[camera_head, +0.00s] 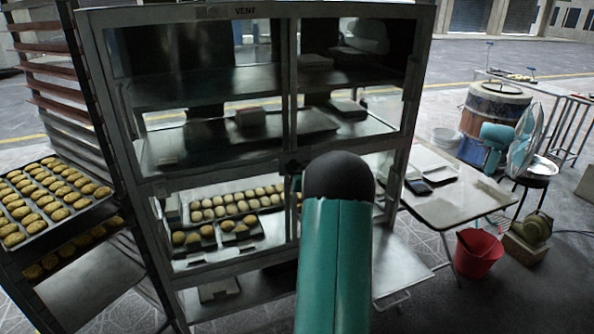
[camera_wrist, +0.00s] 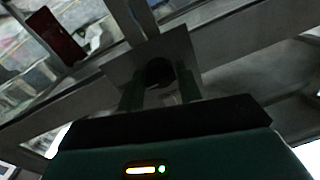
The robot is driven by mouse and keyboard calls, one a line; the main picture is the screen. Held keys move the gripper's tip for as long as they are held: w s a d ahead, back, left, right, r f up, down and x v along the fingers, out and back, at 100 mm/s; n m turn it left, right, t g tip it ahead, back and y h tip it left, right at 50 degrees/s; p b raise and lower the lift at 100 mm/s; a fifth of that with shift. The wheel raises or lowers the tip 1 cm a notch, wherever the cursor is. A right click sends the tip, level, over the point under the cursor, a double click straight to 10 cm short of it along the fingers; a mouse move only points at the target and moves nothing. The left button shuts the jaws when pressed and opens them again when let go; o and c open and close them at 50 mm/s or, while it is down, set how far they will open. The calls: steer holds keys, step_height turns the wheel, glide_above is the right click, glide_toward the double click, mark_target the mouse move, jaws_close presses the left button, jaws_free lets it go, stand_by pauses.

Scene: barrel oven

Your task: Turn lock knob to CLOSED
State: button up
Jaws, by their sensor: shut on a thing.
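The lock knob (camera_wrist: 158,71) is a dark round piece on a grey metal plate (camera_wrist: 192,48), seen in the wrist view. My gripper (camera_wrist: 159,86) has one finger on each side of the knob and is shut on it. The knob's markings cannot be read. In the head view the glass-doored metal cabinet (camera_head: 287,100) stands ahead, with a "VENT" label on its top edge. My teal arm reaches to the middle of its front frame and hides most of the gripper and knob there.
Inside the cabinet, trays of buns (camera_head: 235,204) sit on a lower shelf. A rack with trays of rolls (camera_head: 48,200) stands at the left. At the right are a metal side table (camera_head: 463,204), a red bucket (camera_head: 477,254) and a barrel (camera_head: 494,108).

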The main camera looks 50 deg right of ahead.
steer(key=shift+d+n, duration=0.1)
steer(key=shift+n, duration=0.3)
steer(key=n, duration=0.3)
steer(key=shift+g, duration=0.3)
steer(key=n, duration=0.4)
steer(key=shift+s+r+n, duration=0.1)
steer(key=shift+n, duration=0.3)
steer(key=n, duration=0.4)
steer(key=shift+r+g+h, duration=0.1)
steer(key=shift+g+h, duration=0.3)
steer(key=n, duration=0.4)
steer(key=shift+d+r+h, duration=0.1)
steer(key=shift+r+h, duration=0.05)
steer(key=shift+h, duration=0.15)
steer(key=shift+n, duration=0.3)
steer(key=o, duration=0.9)
